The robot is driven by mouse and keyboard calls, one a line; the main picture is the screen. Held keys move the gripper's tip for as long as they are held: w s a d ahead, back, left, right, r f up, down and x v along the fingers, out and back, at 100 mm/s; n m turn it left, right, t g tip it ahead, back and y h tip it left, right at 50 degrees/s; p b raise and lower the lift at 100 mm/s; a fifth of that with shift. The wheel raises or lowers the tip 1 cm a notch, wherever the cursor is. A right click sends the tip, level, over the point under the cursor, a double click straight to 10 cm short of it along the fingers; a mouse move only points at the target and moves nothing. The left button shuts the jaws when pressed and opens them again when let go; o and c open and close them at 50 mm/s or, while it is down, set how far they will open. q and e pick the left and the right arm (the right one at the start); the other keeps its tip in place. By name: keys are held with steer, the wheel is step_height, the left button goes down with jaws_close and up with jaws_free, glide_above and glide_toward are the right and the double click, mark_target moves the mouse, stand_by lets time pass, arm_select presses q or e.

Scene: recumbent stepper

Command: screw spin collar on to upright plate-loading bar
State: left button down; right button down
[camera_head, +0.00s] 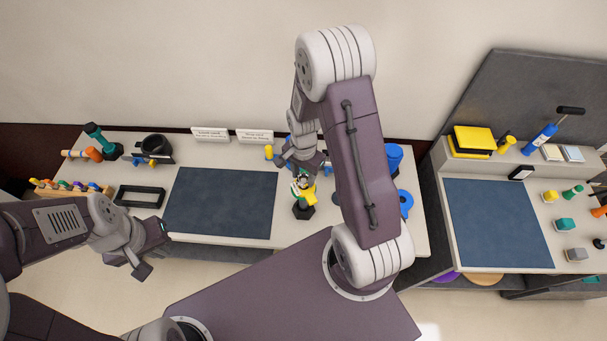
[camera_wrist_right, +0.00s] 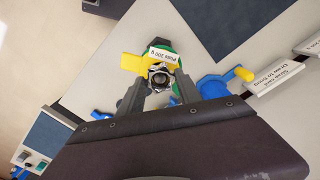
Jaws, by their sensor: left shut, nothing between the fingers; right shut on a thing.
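The silver spin collar (camera_wrist_right: 160,75) is between the fingertips of my right gripper (camera_wrist_right: 159,84) in the right wrist view. My right gripper (camera_head: 303,177) is shut on it, directly above the plate-loading bar's stack. A yellow plate (camera_wrist_right: 133,66) and a green plate (camera_wrist_right: 176,50) lie below the collar. The black base (camera_head: 303,211) of the bar stands upright on the table in the head view. The bar's shaft is hidden by the collar and gripper, so I cannot tell how far the collar sits on it. My left gripper (camera_head: 143,270) is shut and empty, in front of the table's left part.
A blue mat (camera_head: 222,203) lies left of the bar. A black tray (camera_head: 140,196), a dark teal dumbbell-like object (camera_head: 100,137) and white label signs (camera_head: 210,134) are further left and back. Blue items (camera_head: 405,204) stand close on the right. A second table with another mat (camera_head: 497,223) is beyond.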

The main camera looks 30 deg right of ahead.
steer(key=shift+f+b, duration=0.5)
steer(key=shift+f, duration=0.25)
stand_by(0.8)
steer(key=c, duration=0.7)
jaws_free()
steer(key=shift+c, duration=0.2)
step_height(320, 180, up, 6)
steer(key=p, duration=0.5)
